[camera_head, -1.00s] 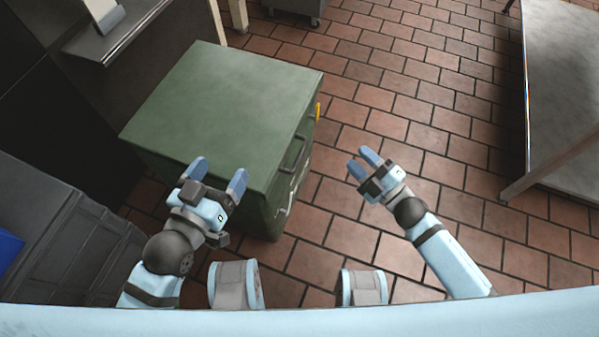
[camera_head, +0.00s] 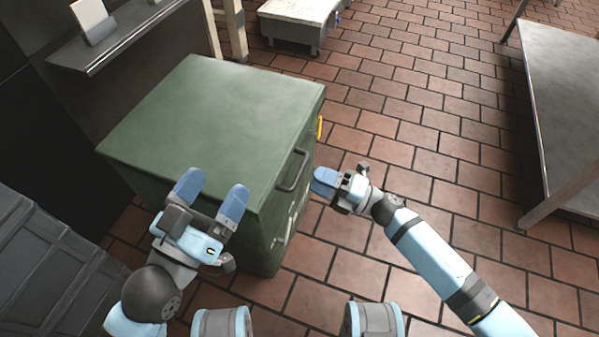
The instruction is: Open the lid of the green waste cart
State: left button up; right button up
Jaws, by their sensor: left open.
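The green waste cart (camera_head: 262,250) stands at the centre left with its flat green lid (camera_head: 210,120) lying shut on top. A dark handle (camera_head: 293,171) is on its right side near the lid's edge, with a yellow piece (camera_head: 320,127) further back. My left gripper (camera_head: 212,197) is open and empty, its blue fingers over the lid's near edge. My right gripper (camera_head: 322,182) is beside the cart's right side, just right of the handle, with a small gap in the picture. Its fingers overlap from this angle, so its opening does not show.
A metal table (camera_head: 565,110) stands at the right. A low grey-white wheeled unit (camera_head: 298,22) is at the back. A shelf (camera_head: 115,45) is at the upper left, and a dark grey container (camera_head: 45,260) is at the lower left. Tiled floor is clear between cart and table.

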aim_at(300, 170)
jog(key=shift+b+x, duration=0.3)
jog(key=shift+x, duration=2.45)
grip_shut()
